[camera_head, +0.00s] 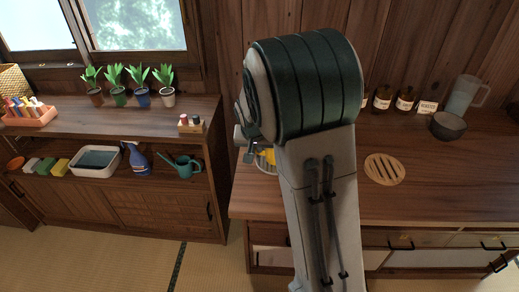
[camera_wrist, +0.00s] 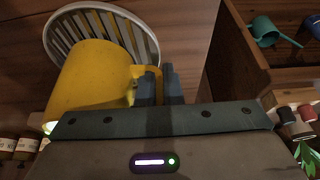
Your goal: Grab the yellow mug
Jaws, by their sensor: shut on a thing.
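The yellow mug (camera_wrist: 90,85) is large in the left half of the wrist view, with its handle side toward my fingers. My gripper (camera_wrist: 158,78) is shut on the mug at its handle; the exact contact is partly hidden behind the fingers. In the head view only a small part of the yellow mug (camera_head: 267,155) shows, beside my gripper (camera_head: 249,148). My arm hides most of it. I cannot tell whether the mug touches what lies below.
A pale slatted rack (camera_wrist: 148,45) lies behind the mug. On the counter (camera_head: 420,200) are a round wooden trivet (camera_head: 384,169), a dark bowl (camera_head: 448,125), a clear pitcher (camera_head: 465,95) and bottles (camera_head: 404,100). The left shelf holds potted plants (camera_head: 142,97) and a watering can (camera_head: 183,166).

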